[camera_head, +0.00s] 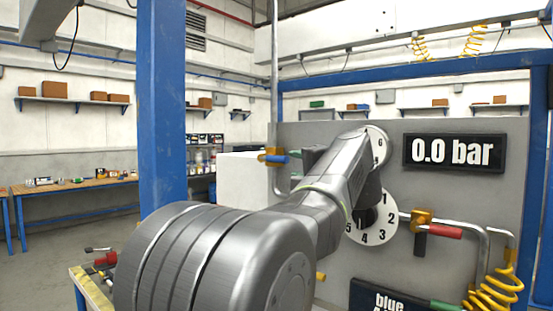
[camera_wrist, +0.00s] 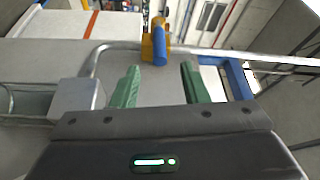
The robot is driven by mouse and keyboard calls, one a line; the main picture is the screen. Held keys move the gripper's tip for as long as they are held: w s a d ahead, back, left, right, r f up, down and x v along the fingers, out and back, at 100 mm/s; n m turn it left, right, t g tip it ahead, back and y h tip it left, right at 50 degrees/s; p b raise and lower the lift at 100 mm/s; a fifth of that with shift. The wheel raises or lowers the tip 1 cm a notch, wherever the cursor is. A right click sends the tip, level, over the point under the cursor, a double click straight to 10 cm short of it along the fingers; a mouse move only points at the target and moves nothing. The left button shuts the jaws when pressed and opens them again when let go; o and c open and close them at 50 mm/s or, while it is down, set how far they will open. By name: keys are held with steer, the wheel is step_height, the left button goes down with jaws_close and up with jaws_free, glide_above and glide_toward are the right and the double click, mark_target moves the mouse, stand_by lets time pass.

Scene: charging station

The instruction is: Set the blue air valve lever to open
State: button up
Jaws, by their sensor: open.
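The blue lever (camera_head: 277,159) sits on a yellow valve body (camera_head: 267,151) on a vertical metal pipe at the panel's left edge. In the head view the lever lies about level, across the pipe. In the wrist view the blue lever (camera_wrist: 159,46) points down toward my gripper (camera_wrist: 160,70). The two green fingers are open and empty, one on each side of the lever's line. The lever's tip appears just beyond the fingertips, apart from both. In the head view my arm hides most of the gripper.
A grey panel (camera_head: 480,196) carries a display reading 0.0 bar (camera_head: 453,153), numbered dials (camera_head: 374,233), a red lever (camera_head: 444,231) and a green lever (camera_head: 447,305). A yellow coiled hose (camera_head: 496,290) hangs at right. A blue post (camera_head: 162,100) stands at left.

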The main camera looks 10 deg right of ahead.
mark_target(282, 161)
steer(key=p+x, duration=0.2)
steer(key=x, duration=0.8)
steer(key=shift+w, duration=0.25)
jaws_close()
